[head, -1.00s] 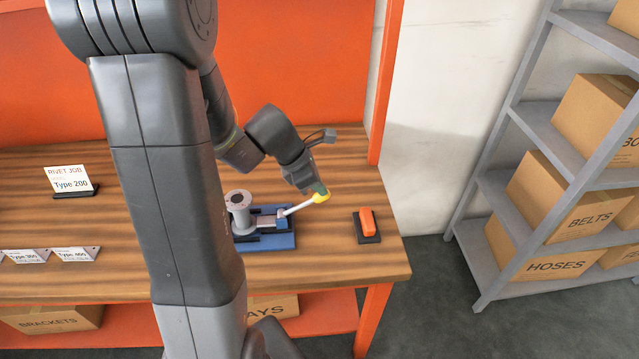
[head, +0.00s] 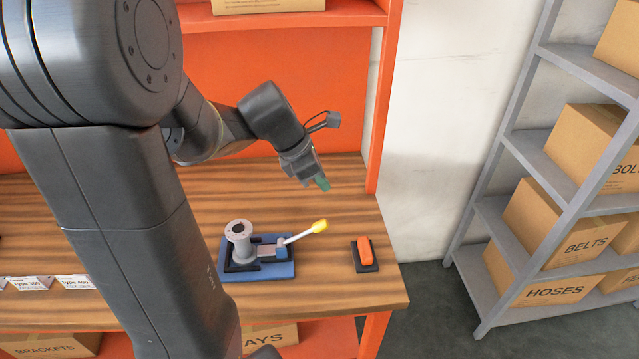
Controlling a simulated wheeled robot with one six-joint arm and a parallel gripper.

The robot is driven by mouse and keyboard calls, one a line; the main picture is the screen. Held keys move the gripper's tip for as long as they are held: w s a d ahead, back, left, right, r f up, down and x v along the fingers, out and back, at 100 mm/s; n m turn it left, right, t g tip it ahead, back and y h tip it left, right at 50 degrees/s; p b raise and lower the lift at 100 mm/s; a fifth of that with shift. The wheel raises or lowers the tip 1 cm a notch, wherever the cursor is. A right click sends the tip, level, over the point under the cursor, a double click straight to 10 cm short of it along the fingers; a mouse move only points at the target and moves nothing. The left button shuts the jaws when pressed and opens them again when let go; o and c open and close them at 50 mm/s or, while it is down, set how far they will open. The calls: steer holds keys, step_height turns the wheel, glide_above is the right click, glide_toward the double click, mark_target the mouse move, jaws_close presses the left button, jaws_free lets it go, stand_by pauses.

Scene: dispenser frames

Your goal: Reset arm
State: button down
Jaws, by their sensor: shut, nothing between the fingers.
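My gripper (head: 322,183) is shut and empty, raised above the wooden workbench (head: 345,213). It points down and to the right. Below it is a device with a grey cylinder (head: 239,238) on a blue base (head: 268,277). The device has a white lever with a yellow knob (head: 319,226), tilted up to the right. My gripper is apart from the knob, above it in the picture.
An orange block on a dark pad (head: 365,253) is at the bench's right end. Type cards (head: 74,282) lie at the left, partly behind my arm. A grey shelf (head: 497,150) with boxes stands at right. An orange post (head: 383,110) rises behind the bench.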

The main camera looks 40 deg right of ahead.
glide_above(323, 223)
steer(key=w+a, duration=0.1)
steer(key=a, duration=0.2)
step_height(323, 223, down, 10)
steer(key=shift+b+x, duration=1.1)
steer(key=shift+x, duration=0.05)
steer(key=shift+s+d+f+b, duration=0.15)
steer(key=shift+d+f+b, duration=0.3)
steer(key=shift+f, duration=0.1)
steer(key=shift+a, duration=0.1)
